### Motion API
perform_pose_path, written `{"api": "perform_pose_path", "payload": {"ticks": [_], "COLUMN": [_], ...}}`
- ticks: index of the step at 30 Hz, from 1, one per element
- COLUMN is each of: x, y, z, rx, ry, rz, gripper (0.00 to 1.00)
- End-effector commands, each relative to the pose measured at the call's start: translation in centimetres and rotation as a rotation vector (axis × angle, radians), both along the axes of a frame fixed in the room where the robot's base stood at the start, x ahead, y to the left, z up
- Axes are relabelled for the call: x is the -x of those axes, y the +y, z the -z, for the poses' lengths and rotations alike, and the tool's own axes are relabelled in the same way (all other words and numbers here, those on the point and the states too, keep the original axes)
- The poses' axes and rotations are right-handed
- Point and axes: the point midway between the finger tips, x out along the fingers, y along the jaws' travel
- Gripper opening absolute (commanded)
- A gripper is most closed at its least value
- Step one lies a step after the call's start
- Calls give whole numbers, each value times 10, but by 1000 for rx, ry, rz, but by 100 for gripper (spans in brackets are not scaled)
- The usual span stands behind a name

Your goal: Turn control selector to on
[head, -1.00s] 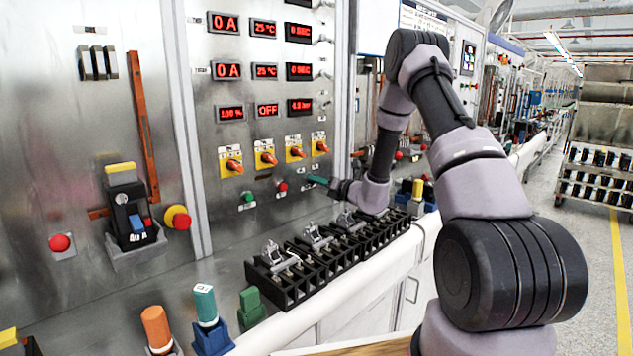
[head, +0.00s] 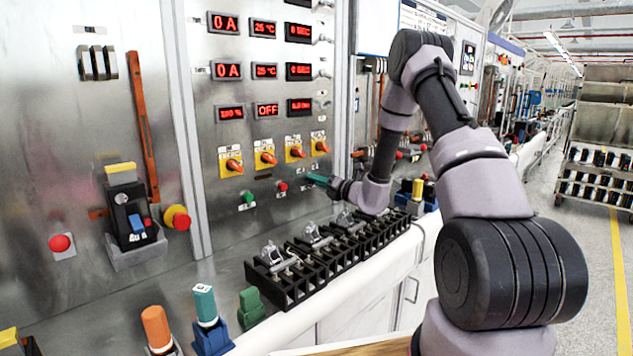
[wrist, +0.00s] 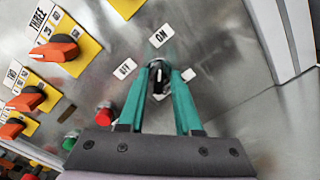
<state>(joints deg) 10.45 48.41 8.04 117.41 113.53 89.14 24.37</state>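The control selector (wrist: 158,76) is a small black knob on the metal panel, with a pale mark on it. In the wrist view, an ON label (wrist: 160,36) lies straight above it and an OFF label (wrist: 125,68) to its left. The knob's long side looks roughly upright in this view. My gripper (wrist: 160,70) has two teal fingers, one on each side of the knob. They look apart, with narrow gaps to it; contact is unclear. In the head view my gripper (head: 318,181) is at the panel and the selector is hidden.
Orange selectors on yellow plates (head: 265,158) are nearby on the panel. A red button (wrist: 104,113) and a green button (wrist: 69,140) lie close to my gripper. A row of black terminal blocks (head: 285,285) stands on the bench below.

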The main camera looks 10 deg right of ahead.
Motion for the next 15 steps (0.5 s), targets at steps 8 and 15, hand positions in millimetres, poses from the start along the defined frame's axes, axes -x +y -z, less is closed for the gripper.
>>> {"api": "perform_pose_path", "payload": {"ticks": [8,15], "x": [-1,14], "y": [0,-11], "z": [-1,-1], "rx": [0,0], "ry": [-3,-2], "rz": [0,3], "gripper": [45,45]}}
